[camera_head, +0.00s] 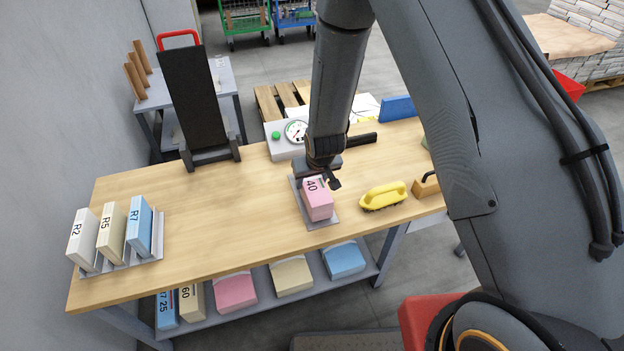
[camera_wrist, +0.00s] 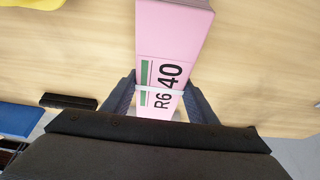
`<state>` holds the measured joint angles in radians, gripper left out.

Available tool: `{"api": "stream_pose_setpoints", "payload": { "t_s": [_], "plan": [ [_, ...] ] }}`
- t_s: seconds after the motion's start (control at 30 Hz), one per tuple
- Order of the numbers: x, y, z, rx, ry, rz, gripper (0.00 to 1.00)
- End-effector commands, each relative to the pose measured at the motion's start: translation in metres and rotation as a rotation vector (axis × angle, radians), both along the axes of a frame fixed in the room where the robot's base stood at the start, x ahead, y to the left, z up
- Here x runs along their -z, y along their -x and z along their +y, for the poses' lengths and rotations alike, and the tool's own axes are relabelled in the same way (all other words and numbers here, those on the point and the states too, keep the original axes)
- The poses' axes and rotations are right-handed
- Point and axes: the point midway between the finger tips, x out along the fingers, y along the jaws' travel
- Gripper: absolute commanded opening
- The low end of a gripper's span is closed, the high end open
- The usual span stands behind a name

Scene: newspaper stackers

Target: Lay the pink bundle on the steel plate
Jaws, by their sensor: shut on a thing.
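The pink bundle (camera_head: 318,203), a block marked 40, is over the steel plate (camera_head: 299,200) on the wooden table. The grey plate edge shows along the bundle's left side and front. My gripper (camera_head: 325,178) is above the bundle's far end and shut on it. In the wrist view the pink bundle (camera_wrist: 172,40) reads R6 40, with a green stripe and a pale band, and sits between both fingers (camera_wrist: 160,98). I cannot tell whether its underside touches the plate. The plate is mostly hidden beneath it.
A yellow brush (camera_head: 383,195) lies just right of the plate, with a wooden-handled tool (camera_head: 427,186) beyond. A dial scale (camera_head: 284,150) stands behind. A rack (camera_head: 150,252) holds bundles R2, R5 and R7 at left. The table between rack and plate is clear.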

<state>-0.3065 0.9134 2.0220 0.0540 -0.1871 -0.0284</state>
Motion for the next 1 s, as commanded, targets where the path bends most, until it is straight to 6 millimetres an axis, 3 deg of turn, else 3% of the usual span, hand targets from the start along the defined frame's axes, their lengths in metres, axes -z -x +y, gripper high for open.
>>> {"api": "stream_pose_setpoints", "payload": {
  "t_s": [0.97,1.0],
  "plan": [
    [0.011,-0.002,0.0,0.0,-0.001,-0.003,0.0],
    [0.011,-0.002,0.0,0.0,-0.001,-0.003,0.58]
  ]
}}
